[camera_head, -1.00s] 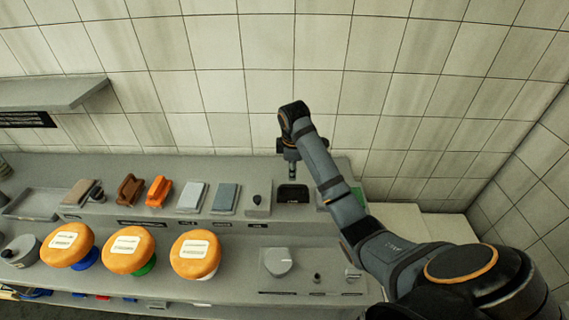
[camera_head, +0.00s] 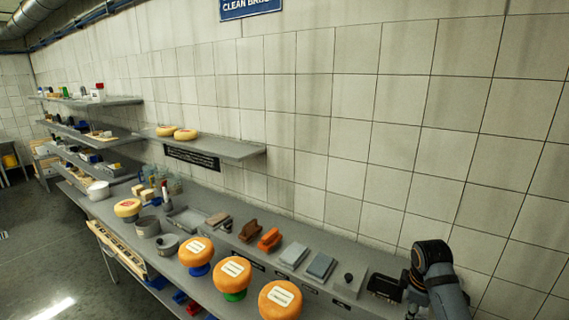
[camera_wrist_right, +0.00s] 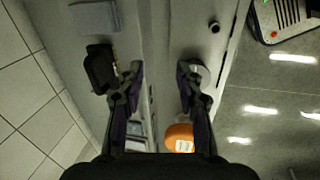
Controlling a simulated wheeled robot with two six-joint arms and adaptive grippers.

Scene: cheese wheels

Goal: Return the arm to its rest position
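My right arm (camera_head: 437,275) comes in at the lower right corner of the head view, beside the back ledge of the counter. Its gripper is mostly cut off by the bottom edge there. In the right wrist view, my right gripper (camera_wrist_right: 160,78) has its two dark fingers spread wide apart, with only grey counter between them. It is open and empty. My left arm and gripper do not show in either view.
Three orange cheese wheels (camera_head: 232,270) stand on coloured supports along the counter (camera_head: 335,305). Brushes (camera_head: 270,239), grey blocks (camera_head: 320,266) and a black item (camera_head: 385,287) line the raised ledge. A wall shelf (camera_head: 215,146) holds two cheeses. Open floor (camera_head: 50,250) lies at left.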

